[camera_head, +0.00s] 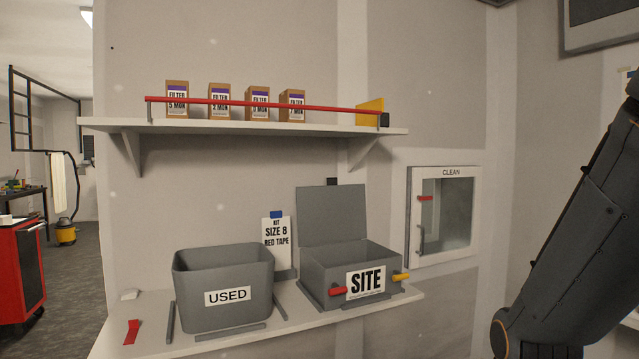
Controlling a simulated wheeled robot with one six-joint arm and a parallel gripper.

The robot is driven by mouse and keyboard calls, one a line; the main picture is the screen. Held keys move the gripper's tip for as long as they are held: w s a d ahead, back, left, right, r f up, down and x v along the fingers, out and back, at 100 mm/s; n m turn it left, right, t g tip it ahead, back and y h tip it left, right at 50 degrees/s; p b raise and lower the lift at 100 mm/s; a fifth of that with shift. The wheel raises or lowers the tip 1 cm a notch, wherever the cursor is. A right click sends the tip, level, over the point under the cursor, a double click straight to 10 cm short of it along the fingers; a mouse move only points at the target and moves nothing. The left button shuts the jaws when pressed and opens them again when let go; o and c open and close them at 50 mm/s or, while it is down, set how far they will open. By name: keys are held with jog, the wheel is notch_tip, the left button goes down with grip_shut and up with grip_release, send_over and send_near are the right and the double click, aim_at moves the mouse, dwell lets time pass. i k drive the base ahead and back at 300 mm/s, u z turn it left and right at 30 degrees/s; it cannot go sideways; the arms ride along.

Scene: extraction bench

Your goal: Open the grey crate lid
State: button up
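The grey crate (318,271) marked SITE stands on the right part of the lower shelf. Its flat grey lid (332,215) stands raised at the back, near upright, and the crate's top is open. A red peg (338,291) and a yellow peg (401,277) stick out at its front, either side of the label. Part of my dark arm fills the right side of the view, apart from the crate. My gripper is not in view.
An open grey bin (190,291) marked USED stands left of the crate. A kit card (276,243) stands behind them. Above, a shelf (240,128) holds filter boxes (219,98) behind a red bar (330,107). A white CLEAN cabinet (413,220) hangs at the right.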

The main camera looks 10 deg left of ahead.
aim_at(333, 213)
jog(key=u, duration=2.05)
jog(key=i, duration=1.55)
jog(key=z, duration=1.9)
